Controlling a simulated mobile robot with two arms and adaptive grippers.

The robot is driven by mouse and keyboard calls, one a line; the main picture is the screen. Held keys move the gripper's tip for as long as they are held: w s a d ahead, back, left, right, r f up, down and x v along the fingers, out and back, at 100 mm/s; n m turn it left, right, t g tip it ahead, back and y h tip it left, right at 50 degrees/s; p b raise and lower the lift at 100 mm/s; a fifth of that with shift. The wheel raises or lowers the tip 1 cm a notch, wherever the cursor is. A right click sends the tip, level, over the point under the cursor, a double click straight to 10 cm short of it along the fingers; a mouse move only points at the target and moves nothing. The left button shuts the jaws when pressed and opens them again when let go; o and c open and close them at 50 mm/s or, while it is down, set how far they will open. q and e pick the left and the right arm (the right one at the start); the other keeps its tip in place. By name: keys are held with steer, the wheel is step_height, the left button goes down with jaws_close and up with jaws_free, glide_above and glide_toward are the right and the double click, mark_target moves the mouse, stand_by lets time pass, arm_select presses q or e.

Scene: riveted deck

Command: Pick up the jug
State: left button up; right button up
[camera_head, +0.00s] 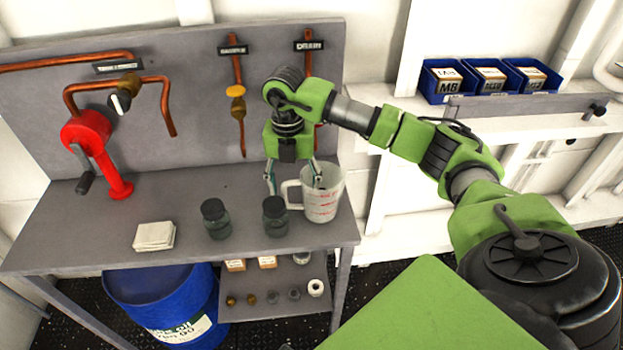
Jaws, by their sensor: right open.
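The jug (323,197) is a clear measuring jug with red markings. It stands upright on the right end of the grey bench, with its handle towards the left. My right gripper (292,182) points down at the jug's handle side, its fingers apart. One finger is left of the handle and the other is by the jug's rim. I cannot tell whether the fingers touch the jug. My left gripper is not in view.
Two dark jars (215,219) (275,217) stand left of the jug, one close to it. A folded white cloth (154,236) and a red hand pump (92,140) are further left. Copper pipes (239,130) run down the back panel. A blue drum (163,300) is below the bench (75,235).

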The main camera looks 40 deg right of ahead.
mark_target(294, 207)
steer(key=shift+s+a+f+p, duration=0.1)
steer(key=shift+f+p, duration=0.3)
steer(key=shift+f, duration=0.25)
steer(key=shift+s+a+f+p, duration=0.1)
steer(key=shift+f+p, duration=0.3)
steer(key=shift+f, duration=0.2)
step_height(294, 207, down, 2)
steer(key=shift+f, duration=0.45)
steer(key=shift+c, duration=1.2)
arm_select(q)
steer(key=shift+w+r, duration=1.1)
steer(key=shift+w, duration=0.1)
arm_select(e)
steer(key=c, duration=1.4)
